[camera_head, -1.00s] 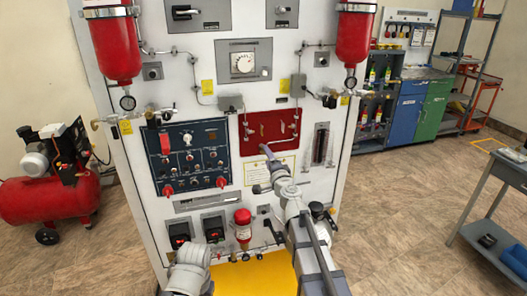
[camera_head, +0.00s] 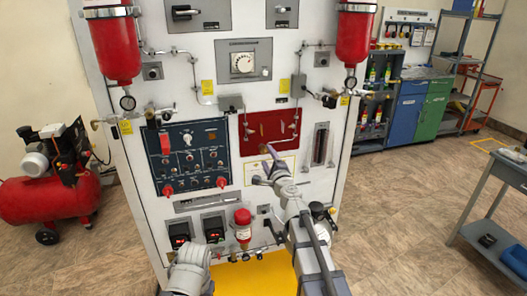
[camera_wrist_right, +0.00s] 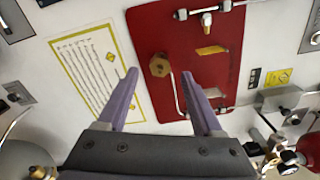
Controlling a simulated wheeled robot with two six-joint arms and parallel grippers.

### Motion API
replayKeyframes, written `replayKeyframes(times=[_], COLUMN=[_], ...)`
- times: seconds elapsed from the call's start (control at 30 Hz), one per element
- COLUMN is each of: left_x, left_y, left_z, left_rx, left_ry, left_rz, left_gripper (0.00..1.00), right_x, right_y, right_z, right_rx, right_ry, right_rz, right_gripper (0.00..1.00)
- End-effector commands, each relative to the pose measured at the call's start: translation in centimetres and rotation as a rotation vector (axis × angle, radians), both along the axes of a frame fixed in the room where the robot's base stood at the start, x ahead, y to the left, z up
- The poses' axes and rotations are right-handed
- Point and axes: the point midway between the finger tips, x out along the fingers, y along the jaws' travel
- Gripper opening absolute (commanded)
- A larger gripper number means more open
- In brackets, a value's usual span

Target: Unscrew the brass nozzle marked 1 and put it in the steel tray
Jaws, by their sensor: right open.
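A brass hexagonal nozzle (camera_wrist_right: 159,66) sits on the red panel in the right wrist view, near the panel's left edge. It shows small and partly covered in the head view (camera_head: 263,149). A number on it is not legible. My right gripper (camera_wrist_right: 160,75) is open, its two purple fingers apart on either side of the nozzle in the picture. I cannot tell how far the fingertips are from it, and nothing is held. My left arm shows at the bottom of the head view, but its gripper does not. I cannot make out a steel tray.
The red panel (camera_head: 283,123) is on a tall white board, with a thin pipe and fittings on it. A yellow-edged notice (camera_wrist_right: 95,72) is beside it. A dark-blue switch panel (camera_head: 205,165) is to the left. A grey cart (camera_head: 507,167) stands at the right over open floor.

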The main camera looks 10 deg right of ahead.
Motion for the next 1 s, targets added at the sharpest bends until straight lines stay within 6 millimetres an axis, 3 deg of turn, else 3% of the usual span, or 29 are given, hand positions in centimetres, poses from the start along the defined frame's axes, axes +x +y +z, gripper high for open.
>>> replayKeyframes(times=[0.17, 0.47, 0.8, 1.0], left_x=[0.0, 0.0, 0.0, 0.0], left_y=[0.0, 0.0, 0.0, 0.0], left_z=[0.0, 0.0, 0.0, 0.0], left_rx=[0.0, 0.0, 0.0, 0.0], left_ry=[0.0, 0.0, 0.0, 0.0], left_rz=[0.0, 0.0, 0.0, 0.0], left_gripper=[0.0, 0.0, 0.0, 0.0], right_x=[0.0, 0.0, 0.0, 0.0], right_y=[0.0, -0.01, -0.01, -0.01], right_z=[0.0, 0.0, 0.0, 0.0], right_rx=[0.02, 0.283, 0.313, 0.511], right_ry=[0.001, 0.01, 0.011, 0.018], right_rz=[0.0, 0.0, 0.0, 0.0], right_gripper=[0.68, 0.68, 0.68, 0.68])
